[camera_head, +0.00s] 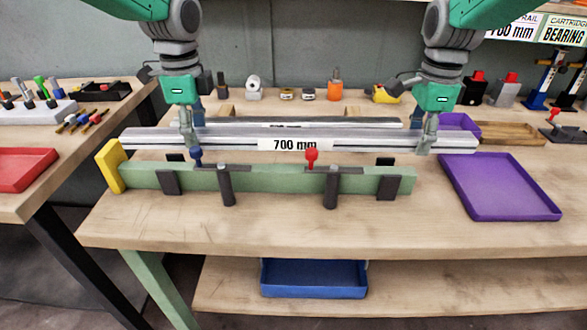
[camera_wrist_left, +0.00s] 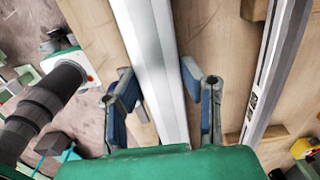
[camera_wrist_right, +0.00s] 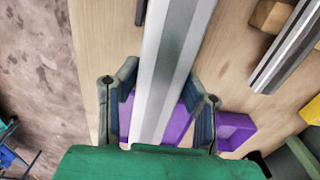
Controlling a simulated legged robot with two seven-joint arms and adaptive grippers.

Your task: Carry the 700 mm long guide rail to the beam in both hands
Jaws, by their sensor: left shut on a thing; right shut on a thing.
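The silver guide rail (camera_head: 240,142) with a "700 mm" label lies level across the head view, just behind and above the green beam (camera_head: 270,181). My left gripper (camera_head: 188,142) is shut on the rail near its left end. My right gripper (camera_head: 428,142) is shut on it near its right end. The rail runs between the fingers in the left wrist view (camera_wrist_left: 155,60) and the right wrist view (camera_wrist_right: 170,70). The beam has a yellow end plate (camera_head: 110,166), dark brackets, and blue (camera_head: 197,155) and red (camera_head: 311,156) knobs. Whether the rail touches the beam is unclear.
A second rail (camera_head: 370,122) lies behind on wooden blocks. A purple tray (camera_head: 500,190) stands right of the beam, with another purple container (camera_head: 458,123) behind. Bottles and tape rolls line the back. The bench front is clear.

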